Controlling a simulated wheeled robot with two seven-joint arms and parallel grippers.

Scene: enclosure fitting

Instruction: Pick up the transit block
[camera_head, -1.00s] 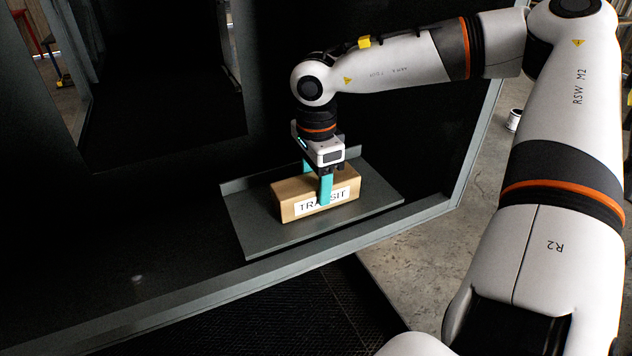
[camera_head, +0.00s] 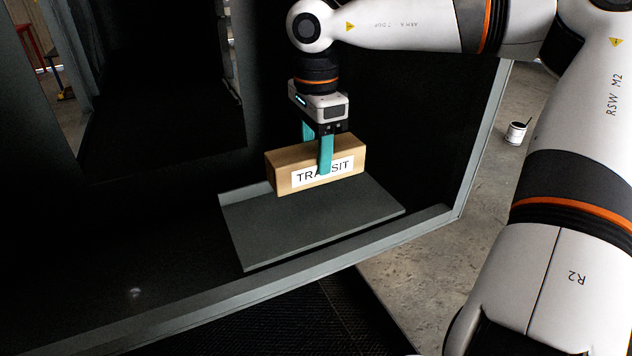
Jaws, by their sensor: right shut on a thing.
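The transit block (camera_head: 345,158) is a tan, wood-coloured box with a white label reading TRANSIT on its near face. My right gripper (camera_head: 318,165) comes down from above with teal fingers and is shut on the block, one finger across the label's middle and the other behind. The block hangs level above a grey shelf plate (camera_head: 300,229), apart from it as far as I can see. My left gripper is not in view.
The grey shelf plate has a raised back edge and is bare. It sits inside a dark enclosure with a grey frame sill (camera_head: 350,258) in front. A dark opening is at the upper left. A small paint can (camera_head: 516,132) stands on the concrete floor at the right.

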